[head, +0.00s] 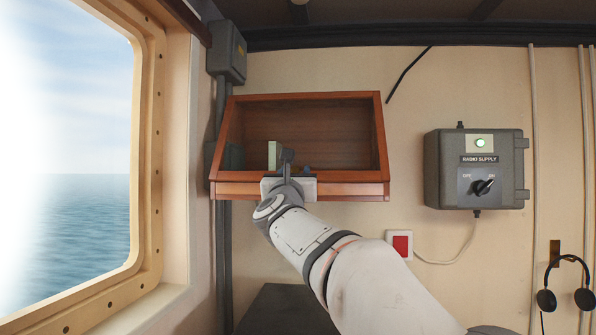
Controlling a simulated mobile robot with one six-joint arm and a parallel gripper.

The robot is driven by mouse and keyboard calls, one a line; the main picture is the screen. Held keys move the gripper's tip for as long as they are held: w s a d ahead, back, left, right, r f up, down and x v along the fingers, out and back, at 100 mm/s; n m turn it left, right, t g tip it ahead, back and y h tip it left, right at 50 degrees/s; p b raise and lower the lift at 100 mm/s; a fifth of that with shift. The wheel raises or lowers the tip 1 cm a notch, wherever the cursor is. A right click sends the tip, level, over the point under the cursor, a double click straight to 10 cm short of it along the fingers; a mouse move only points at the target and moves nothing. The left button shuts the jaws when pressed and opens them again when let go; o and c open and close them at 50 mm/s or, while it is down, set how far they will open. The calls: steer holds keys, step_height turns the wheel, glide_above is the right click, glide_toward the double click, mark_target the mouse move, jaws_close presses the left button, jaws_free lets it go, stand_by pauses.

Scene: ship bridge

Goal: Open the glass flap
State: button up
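A wooden wall cabinet (299,188) hangs beside the window, with a sloping front and a dark inside. The glass flap is hard to make out: no clear pane, edge or reflection shows across the front, so I cannot tell whether it is shut. My gripper (287,158) is at the cabinet's lower front rim, left of its middle. My wrist and gripper cover part of that rim. I cannot tell whether the fingers are apart or touch anything. A pale green upright thing (273,153) shows just left of the gripper, and a small bluish thing shows at its right.
A grey radio supply box (477,169) with a switch is on the wall at the right. A red-and-white wall plate (402,244) is below it. Headphones (566,285) hang at the far right. A window frame (150,160) and a grey junction box (226,52) border the cabinet's left.

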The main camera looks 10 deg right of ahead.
steer(key=shift+c, duration=0.5)
jaws_close()
